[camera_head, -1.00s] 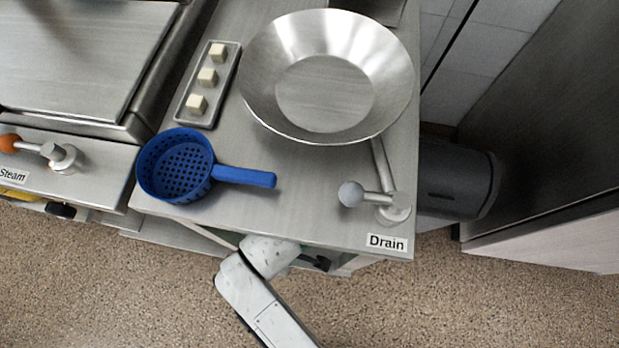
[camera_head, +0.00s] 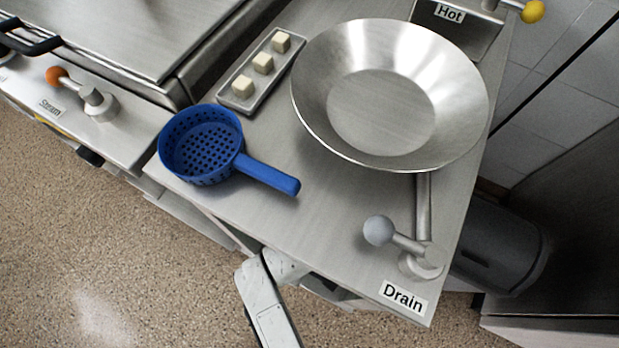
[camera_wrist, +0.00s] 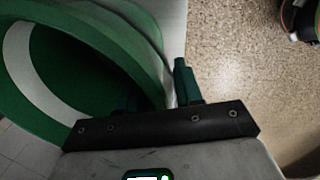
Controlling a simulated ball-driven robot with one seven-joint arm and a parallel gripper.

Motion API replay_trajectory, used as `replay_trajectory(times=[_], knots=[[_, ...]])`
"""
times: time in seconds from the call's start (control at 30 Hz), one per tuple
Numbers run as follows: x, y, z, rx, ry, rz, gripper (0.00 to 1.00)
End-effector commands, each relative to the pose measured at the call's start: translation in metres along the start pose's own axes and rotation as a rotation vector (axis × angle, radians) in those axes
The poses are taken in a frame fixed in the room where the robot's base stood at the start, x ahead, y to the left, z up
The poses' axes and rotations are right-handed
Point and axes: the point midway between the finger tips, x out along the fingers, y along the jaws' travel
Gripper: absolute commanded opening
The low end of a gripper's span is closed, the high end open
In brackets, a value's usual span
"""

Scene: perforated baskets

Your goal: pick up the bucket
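A large green rounded thing with a pale curved band (camera_wrist: 100,35) fills the left of the wrist view; it looks like the bucket, seen very close and only in part. My gripper (camera_wrist: 158,90) has dark green fingers. One finger stands outside the green rim on the right, and the other appears inside it, in shadow. A narrow gap shows between the rim and the right finger, so the gripper looks open around the wall. In the head view the gripper and the green thing are hidden below the counter edge; only my pale arm shows.
The steel counter (camera_head: 330,225) holds a blue perforated basket (camera_head: 205,150) with a handle, a tray of pale cubes (camera_head: 240,95), a wide steel bowl (camera_head: 450,110) and a drain lever (camera_head: 400,240). A dark bin (camera_head: 495,250) stands at right. Speckled floor (camera_head: 60,220) is open at left.

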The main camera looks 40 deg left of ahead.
Motion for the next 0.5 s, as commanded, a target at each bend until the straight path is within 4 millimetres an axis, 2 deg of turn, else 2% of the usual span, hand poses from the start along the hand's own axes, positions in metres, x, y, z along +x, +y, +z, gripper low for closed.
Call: replay_trajectory(times=[0.1, 0.33, 0.5], knots=[[0.0082, 0.0004, -0.0003, 0.0, 0.001, 0.001, 0.35], [0.0081, 0.0004, -0.0001, 0.001, 0.001, 0.001, 0.35], [0.0081, 0.0003, 0.0, 0.001, 0.001, 0.001, 0.19]])
